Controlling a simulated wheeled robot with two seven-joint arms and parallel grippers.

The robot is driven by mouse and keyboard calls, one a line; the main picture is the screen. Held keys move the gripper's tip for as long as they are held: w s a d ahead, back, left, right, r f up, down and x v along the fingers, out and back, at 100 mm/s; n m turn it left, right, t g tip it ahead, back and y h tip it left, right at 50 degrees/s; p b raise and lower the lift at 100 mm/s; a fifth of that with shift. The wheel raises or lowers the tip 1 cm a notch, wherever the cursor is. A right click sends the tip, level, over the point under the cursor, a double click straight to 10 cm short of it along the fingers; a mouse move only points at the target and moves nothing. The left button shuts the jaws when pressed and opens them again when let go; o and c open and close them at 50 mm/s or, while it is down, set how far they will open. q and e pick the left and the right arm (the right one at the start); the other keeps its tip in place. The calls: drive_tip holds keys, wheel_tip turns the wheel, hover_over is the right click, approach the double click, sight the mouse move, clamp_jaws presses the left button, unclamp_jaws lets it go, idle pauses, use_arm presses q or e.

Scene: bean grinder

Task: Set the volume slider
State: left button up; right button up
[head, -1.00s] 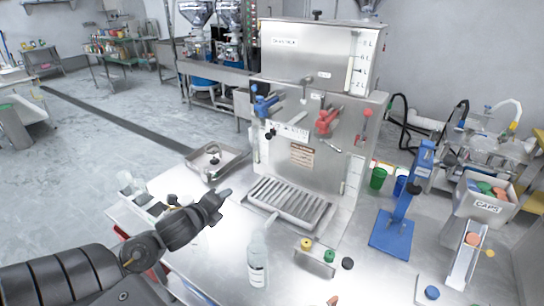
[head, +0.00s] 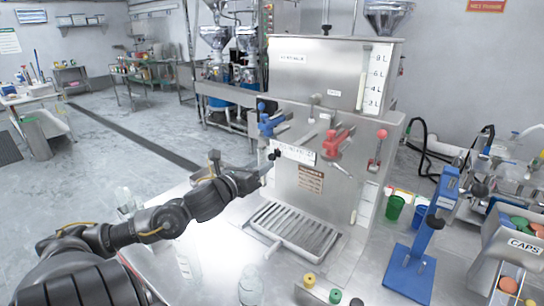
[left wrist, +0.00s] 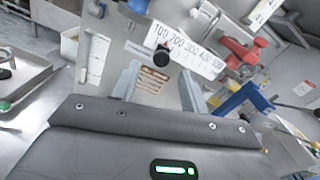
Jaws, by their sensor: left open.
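The volume slider is a black knob (left wrist: 161,57) on a white scale strip marked from 100 to 500, seen in the left wrist view. It sits near the 100–200 end of the scale (left wrist: 195,55). In the head view the knob (head: 276,154) is at the left end of the strip (head: 298,154) on the steel dispenser's front. My left gripper (head: 262,168) is open, just in front of the knob. In the left wrist view its two fingers (left wrist: 158,88) stand apart, below and either side of the knob. Contact cannot be told. My right gripper is not in view.
A blue lever (head: 270,124) and a red lever (head: 336,142) stick out above the scale. A slatted drip tray (head: 293,233) lies below. A clear bottle (head: 250,286), a blue press stand (head: 410,270) and a green cup (head: 394,208) stand on the steel table.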

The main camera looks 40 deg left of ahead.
sight(271, 158)
use_arm(q)
drive_tip(key=w, duration=0.1)
drive_tip(key=w+p, duration=0.1)
drive_tip(key=w, duration=0.2)
drive_tip(key=shift+w+a+r+p, duration=0.2)
drive_tip(key=shift+w+a+p, duration=0.1)
drive_tip(key=shift+w+f, duration=0.2)
drive_tip(key=shift+w, duration=0.55)
drive_tip(key=shift+c, duration=0.5)
clamp_jaws()
